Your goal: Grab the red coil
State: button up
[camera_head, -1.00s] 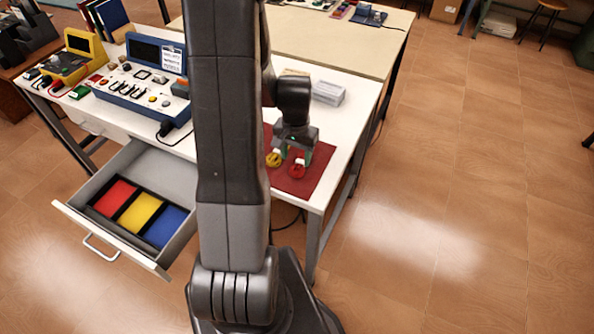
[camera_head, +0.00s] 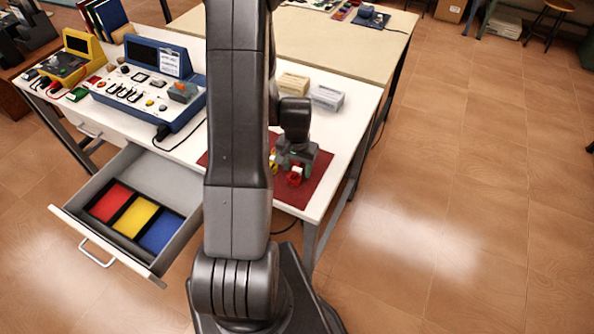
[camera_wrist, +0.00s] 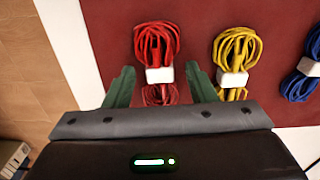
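The red coil (camera_wrist: 157,45) is a bundle of red cable with a white band, lying on a dark red mat (camera_wrist: 185,18). In the wrist view my gripper (camera_wrist: 158,80) is open, with one green finger on each side of the red coil. Neither finger visibly presses on it. In the head view the gripper (camera_head: 296,165) is low over the mat, and the red coil (camera_head: 294,179) shows just in front of it. A yellow coil (camera_wrist: 236,48) lies to the right of the red one, and a blue coil (camera_wrist: 302,82) is partly cut off at the edge.
An open drawer (camera_head: 88,222) holds red, yellow and blue compartments. A blue console (camera_head: 150,85) stands on the white table at left. Two small boxes (camera_head: 327,97) stand behind the mat. The floor at right is clear.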

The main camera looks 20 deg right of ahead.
jog(key=c, duration=1)
jog(key=shift+r, duration=0.1)
jog(key=shift+c, duration=0.2)
